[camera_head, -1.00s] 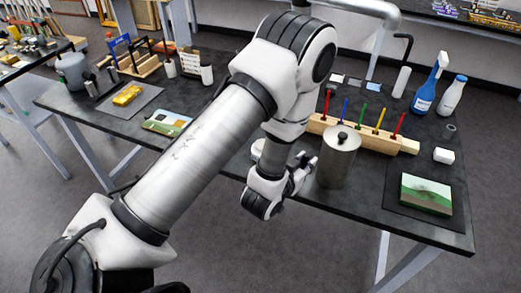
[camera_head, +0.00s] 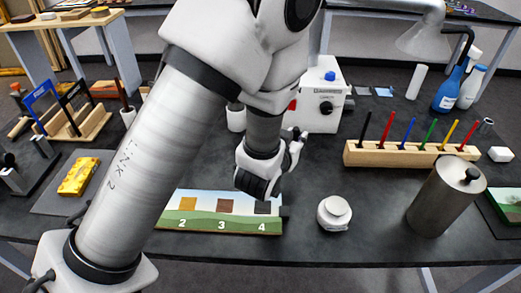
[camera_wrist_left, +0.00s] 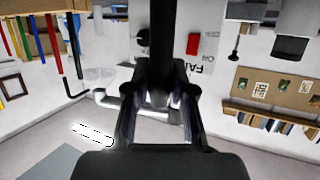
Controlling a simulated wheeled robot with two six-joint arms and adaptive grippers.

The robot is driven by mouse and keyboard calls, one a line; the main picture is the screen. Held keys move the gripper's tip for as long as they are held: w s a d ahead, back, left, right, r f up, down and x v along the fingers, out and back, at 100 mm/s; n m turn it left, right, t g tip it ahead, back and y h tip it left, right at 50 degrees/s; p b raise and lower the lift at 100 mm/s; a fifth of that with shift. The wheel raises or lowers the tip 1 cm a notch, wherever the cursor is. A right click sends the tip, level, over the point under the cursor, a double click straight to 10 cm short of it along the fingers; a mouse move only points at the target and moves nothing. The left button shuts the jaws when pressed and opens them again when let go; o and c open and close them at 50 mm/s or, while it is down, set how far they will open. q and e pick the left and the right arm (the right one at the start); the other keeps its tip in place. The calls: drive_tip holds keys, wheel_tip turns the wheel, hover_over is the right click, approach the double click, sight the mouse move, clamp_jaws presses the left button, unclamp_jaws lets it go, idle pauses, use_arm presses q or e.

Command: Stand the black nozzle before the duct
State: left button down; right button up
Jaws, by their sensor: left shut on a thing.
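My left gripper (camera_head: 294,146) is above the table, in front of the white box, with its wrist turned so that its fingers point away from the head camera. In the left wrist view its fingers (camera_wrist_left: 160,88) are shut on a dark, upright, rod-like thing, which I take to be the black nozzle (camera_wrist_left: 161,42). The arm hides the nozzle in the head view. The grey duct (camera_head: 424,36) with its flared hood hangs at the back right, apart from the gripper. My right gripper is not in view.
A white box (camera_head: 322,105) with a red switch stands behind the gripper. A wooden rack (camera_head: 400,155) of coloured sticks, a blue bottle (camera_head: 449,88), a metal canister (camera_head: 443,200) and a white jar (camera_head: 334,213) are to the right. A numbered card (camera_head: 235,226) lies in front.

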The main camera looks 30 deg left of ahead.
use_arm(q)
drive_tip(key=w+a+f+p, duration=0.1)
drive_tip(key=w+a, duration=0.1)
drive_tip(key=a, duration=0.2)
drive_tip(key=w+a+f+p, duration=0.2)
drive_tip(key=w+a, duration=0.1)
drive_tip(key=a, duration=0.2)
drive_tip(key=w+a+f+p, duration=0.1)
drive_tip(key=w+a, duration=0.1)
drive_tip(key=a, duration=0.3)
drive_tip(key=shift+w+f+p, duration=0.25)
drive_tip(key=shift+f+p, duration=0.05)
drive_tip(key=shift+f, duration=0.1)
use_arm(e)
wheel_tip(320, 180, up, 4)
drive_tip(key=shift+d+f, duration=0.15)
use_arm(q)
drive_tip(key=shift+s, duration=0.1)
drive_tip(key=shift+d+f, duration=0.1)
drive_tip(key=c, duration=1)
unclamp_jaws()
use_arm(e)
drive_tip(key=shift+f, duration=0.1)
